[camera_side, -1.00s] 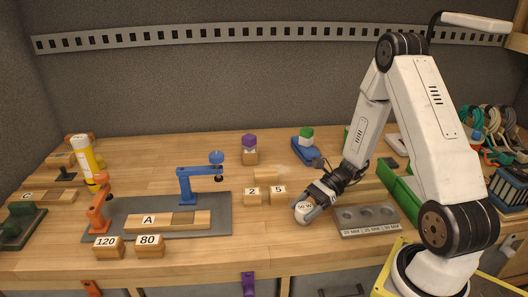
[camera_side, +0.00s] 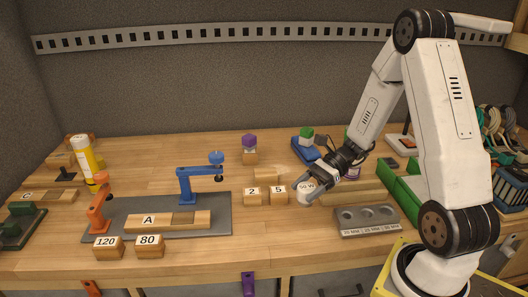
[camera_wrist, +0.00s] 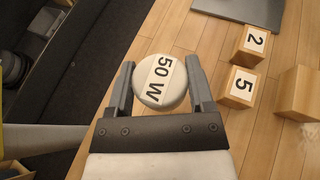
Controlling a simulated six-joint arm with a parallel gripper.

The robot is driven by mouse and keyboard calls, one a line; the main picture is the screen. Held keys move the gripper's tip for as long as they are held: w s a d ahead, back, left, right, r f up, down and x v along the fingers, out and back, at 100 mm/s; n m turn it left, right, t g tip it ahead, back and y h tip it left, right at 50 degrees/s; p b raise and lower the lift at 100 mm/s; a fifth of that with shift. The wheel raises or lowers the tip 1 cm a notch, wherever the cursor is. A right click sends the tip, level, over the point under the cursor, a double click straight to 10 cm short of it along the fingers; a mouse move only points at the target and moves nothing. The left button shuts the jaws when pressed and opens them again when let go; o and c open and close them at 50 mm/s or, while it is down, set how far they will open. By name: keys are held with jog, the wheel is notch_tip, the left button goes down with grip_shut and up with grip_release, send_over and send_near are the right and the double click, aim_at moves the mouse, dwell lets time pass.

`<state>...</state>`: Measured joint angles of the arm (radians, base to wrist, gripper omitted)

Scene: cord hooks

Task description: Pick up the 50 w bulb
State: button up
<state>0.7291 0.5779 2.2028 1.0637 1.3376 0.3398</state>
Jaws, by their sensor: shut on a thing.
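The 50 W bulb is a round white piece with a black "50 W" label. In the wrist view the bulb (camera_wrist: 161,82) sits between the two fingers of my gripper (camera_wrist: 160,84). In the side view the bulb (camera_side: 306,192) is at the middle right of the bench, beside the "5" block. My gripper (camera_side: 310,186) reaches it from the upper right and is shut on it. I cannot tell whether the bulb still touches the bench. Its underside is hidden.
Wooden blocks "2" (camera_side: 252,196) and "5" (camera_side: 278,195) stand just left of the bulb. A grey holder with round recesses (camera_side: 368,229) lies to its lower right. A blue piece (camera_side: 304,150) is behind. The bench in front of the bulb is clear.

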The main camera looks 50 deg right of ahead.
aim_at(306, 187)
jog(key=shift+r, duration=1.75)
jog(key=shift+a, duration=0.1)
